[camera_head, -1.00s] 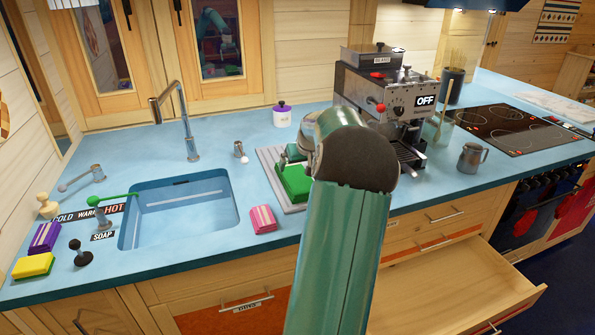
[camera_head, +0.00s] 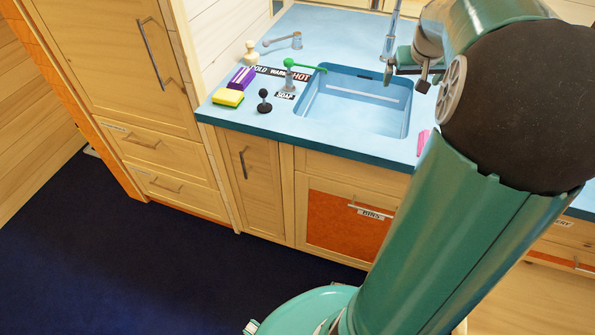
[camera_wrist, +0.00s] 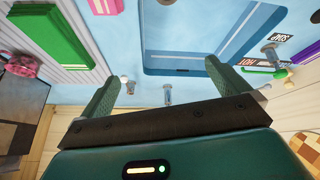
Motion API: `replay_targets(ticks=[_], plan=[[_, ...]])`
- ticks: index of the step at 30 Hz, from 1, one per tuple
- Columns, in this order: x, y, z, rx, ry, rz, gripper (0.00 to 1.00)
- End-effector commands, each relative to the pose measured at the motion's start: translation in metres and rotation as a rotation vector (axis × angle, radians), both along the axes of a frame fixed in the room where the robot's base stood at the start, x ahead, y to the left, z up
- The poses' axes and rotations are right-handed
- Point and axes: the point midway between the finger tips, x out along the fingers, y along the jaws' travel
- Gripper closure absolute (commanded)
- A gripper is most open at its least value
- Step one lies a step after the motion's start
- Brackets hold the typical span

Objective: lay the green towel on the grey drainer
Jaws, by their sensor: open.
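The green towel (camera_wrist: 62,32) lies folded on the grey drainer (camera_wrist: 82,68), at the upper left of the wrist view. The ridged drainer shows around the towel. In the head view my arm hides both. My gripper (camera_wrist: 162,70) is open and empty, its two fingers wide apart above the blue counter. It is off to one side of the towel and not touching it. In the head view my gripper (camera_head: 406,80) is near the tap at the sink's right back corner.
The sink (camera_head: 355,100) is left of my arm. A yellow sponge (camera_head: 228,97), a purple packet (camera_head: 242,78) and a black-knobbed plunger (camera_head: 264,100) stand at the counter's left end. A pink cloth (camera_head: 422,142) is partly hidden by my arm. Dark blue floor (camera_head: 150,250) is clear.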

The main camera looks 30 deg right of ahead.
Motion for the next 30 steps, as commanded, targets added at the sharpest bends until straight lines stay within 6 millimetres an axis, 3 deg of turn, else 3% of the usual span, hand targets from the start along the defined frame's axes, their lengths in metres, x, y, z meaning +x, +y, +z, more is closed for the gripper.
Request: replay_targets(ticks=[1,6,11,15,21,25,30], plan=[[0.007,0.038,0.009,-0.01,0.008,0.042,0.0],[0.003,0.144,0.025,-0.021,0.021,0.145,0.0],[-0.023,0.232,0.031,-0.017,0.016,0.239,0.0],[-0.057,0.296,0.028,0.001,0.001,0.322,0.0],[-0.112,0.361,0.013,0.053,-0.022,0.439,0.0],[-0.135,0.381,0.002,0.083,-0.027,0.488,0.0],[-0.143,0.388,-0.002,0.095,-0.027,0.503,0.0]])
